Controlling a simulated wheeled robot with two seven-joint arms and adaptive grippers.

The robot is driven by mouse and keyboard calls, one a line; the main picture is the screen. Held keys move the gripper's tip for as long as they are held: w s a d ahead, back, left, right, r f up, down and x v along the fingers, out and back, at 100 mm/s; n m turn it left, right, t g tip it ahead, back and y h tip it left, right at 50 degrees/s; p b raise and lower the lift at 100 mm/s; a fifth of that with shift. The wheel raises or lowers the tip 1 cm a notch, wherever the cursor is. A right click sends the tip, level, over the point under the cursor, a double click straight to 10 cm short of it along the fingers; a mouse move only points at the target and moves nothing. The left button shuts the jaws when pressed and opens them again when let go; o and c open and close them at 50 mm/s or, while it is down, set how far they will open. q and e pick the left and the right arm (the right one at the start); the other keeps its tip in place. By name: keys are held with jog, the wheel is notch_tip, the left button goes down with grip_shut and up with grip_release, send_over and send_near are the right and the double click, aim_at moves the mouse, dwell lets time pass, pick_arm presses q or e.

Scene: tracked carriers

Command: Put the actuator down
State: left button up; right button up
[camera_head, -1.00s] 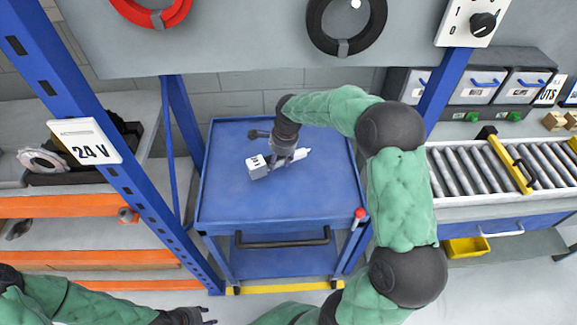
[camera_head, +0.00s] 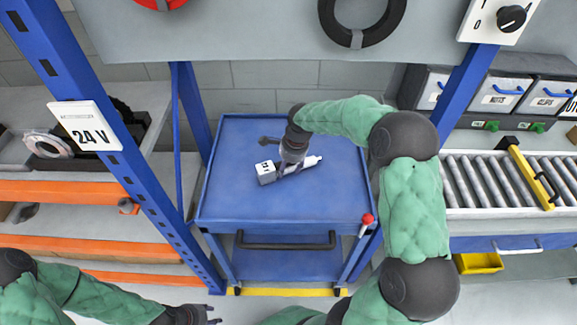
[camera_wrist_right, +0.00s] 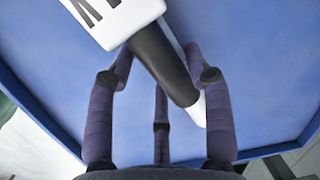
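The actuator is a white block with dark lettering (camera_head: 266,172), a dark tube and a white rod end (camera_head: 311,161). It lies slanted over the top of the blue cart (camera_head: 320,205), low enough that I cannot tell whether it touches the surface. My right gripper (camera_head: 290,168) reaches down onto its middle. In the right wrist view the white block (camera_wrist_right: 118,18) and dark tube (camera_wrist_right: 165,65) show between the fingers (camera_wrist_right: 160,60), which close in on both sides of the tube. My left gripper (camera_head: 212,314) is at the bottom edge, fingers partly seen, away from the cart.
A blue rack post with a 24 V sign (camera_head: 86,126) stands left of the cart. A roller conveyor (camera_head: 490,185) with a yellow stop bar (camera_head: 530,178) is on the right. Labelled bins (camera_head: 500,92) stand behind it. The cart top around the actuator is clear.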

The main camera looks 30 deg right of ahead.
jog(key=shift+o, duration=0.7)
jog(key=shift+r, duration=0.1)
notch_tip(320, 180, up, 7)
jog(key=s+p, duration=0.1)
jog(key=p, duration=0.2)
jog(key=shift+s+d+r, duration=0.15)
jog(key=shift+d+r, duration=0.05)
jog(key=shift+d, duration=0.15)
